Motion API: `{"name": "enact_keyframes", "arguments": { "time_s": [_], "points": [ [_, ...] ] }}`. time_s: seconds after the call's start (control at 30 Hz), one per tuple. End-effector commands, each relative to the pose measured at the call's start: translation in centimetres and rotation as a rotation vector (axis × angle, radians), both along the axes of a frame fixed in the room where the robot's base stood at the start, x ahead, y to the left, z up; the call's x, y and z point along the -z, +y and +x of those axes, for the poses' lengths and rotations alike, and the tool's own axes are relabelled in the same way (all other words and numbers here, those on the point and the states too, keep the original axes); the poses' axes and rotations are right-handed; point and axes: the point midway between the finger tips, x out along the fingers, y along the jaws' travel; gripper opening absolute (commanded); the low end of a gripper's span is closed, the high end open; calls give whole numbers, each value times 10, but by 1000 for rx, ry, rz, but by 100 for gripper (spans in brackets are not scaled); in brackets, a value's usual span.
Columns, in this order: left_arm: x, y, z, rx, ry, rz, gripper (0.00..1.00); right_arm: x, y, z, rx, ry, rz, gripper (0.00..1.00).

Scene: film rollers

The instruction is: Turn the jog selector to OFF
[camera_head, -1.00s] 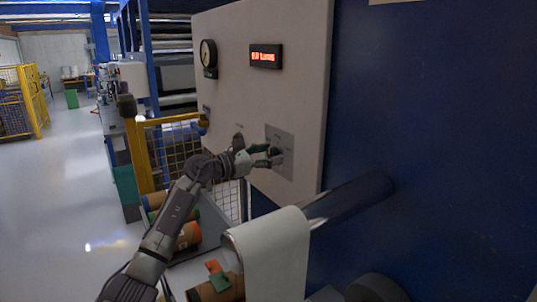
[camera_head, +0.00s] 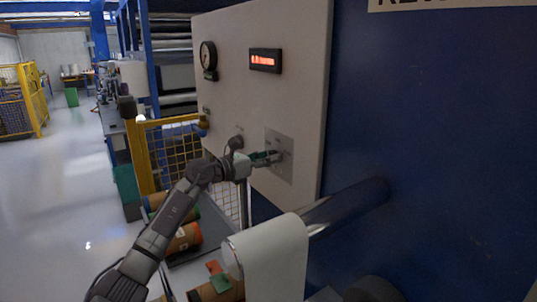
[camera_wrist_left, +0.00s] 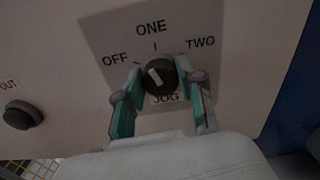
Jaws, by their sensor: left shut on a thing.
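The jog selector is a round dark knob (camera_wrist_left: 159,76) with a white mark, on a grey plate lettered OFF, ONE, TWO and JOG in the left wrist view. Its white mark leans up and to the left, between OFF and ONE. My left gripper (camera_wrist_left: 160,88) is shut on the knob, with one teal-padded finger on each side. In the head view the left gripper (camera_head: 266,158) reaches the grey selector plate (camera_head: 284,172) from the left and hides part of the knob. My right gripper is not in view.
A black push button (camera_wrist_left: 22,115) sits left of the plate. A gauge (camera_head: 208,58) and red display (camera_head: 265,60) are above on the pale panel. A yellow fence (camera_head: 170,155) is behind my arm.

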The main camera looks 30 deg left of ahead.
Motion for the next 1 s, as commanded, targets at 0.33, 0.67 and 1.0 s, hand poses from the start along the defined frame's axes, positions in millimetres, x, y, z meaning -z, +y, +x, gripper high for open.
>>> {"name": "enact_keyframes", "arguments": {
  "time_s": [0.33, 0.67, 1.0],
  "points": [
    [-4, 1, 0, -1, 127, -302, 4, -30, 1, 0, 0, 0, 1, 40],
    [-3, 2, 0, -2, 223, -539, 4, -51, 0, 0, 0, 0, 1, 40],
    [-1, 2, 0, -2, 274, -665, 4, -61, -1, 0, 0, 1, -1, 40]
  ]
}}
